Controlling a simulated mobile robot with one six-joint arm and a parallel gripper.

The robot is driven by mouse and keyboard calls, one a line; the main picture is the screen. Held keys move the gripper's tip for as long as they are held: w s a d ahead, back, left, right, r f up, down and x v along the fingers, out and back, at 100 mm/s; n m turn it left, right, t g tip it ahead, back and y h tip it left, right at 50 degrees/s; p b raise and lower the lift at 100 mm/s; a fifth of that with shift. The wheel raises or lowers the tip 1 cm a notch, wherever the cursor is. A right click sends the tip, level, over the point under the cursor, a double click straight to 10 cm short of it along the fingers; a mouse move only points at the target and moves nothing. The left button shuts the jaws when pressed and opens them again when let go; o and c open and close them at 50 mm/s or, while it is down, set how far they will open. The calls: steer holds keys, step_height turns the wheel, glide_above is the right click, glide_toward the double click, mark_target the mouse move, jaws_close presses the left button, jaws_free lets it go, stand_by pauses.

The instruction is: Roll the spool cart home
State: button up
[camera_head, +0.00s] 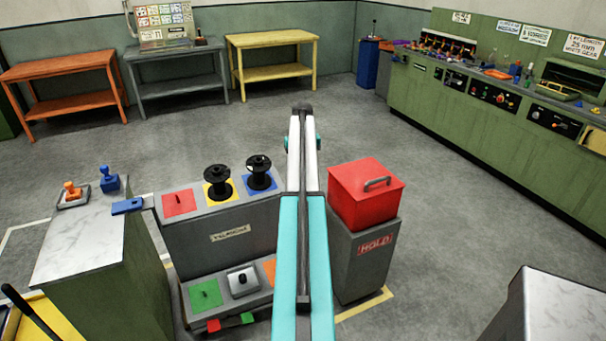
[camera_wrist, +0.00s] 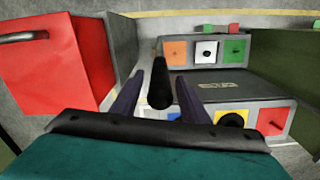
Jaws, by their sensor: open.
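The grey two-step spool cart (camera_head: 240,262) stands left of my arm in the head view. Its upper step has red, yellow and blue squares. One black spool (camera_head: 217,180) stands on the yellow square and another (camera_head: 259,172) on the blue. Its lower step has green, white and orange squares without spools. The cart (camera_wrist: 258,88) also shows in the wrist view, beyond my gripper. My gripper (camera_wrist: 158,84) is open above the cart's blue end. A dark rounded shape shows between the fingers; I cannot tell what it is. My gripper is hidden in the head view.
Open floor lies towards the benches at the back. A green counter (camera_head: 480,120) lines the right.

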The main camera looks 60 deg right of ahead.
step_height(320, 180, up, 13)
steer(key=b, duration=0.2)
steer(key=shift+f+b, duration=0.1)
steer(key=shift+b, duration=0.3)
stand_by(0.4)
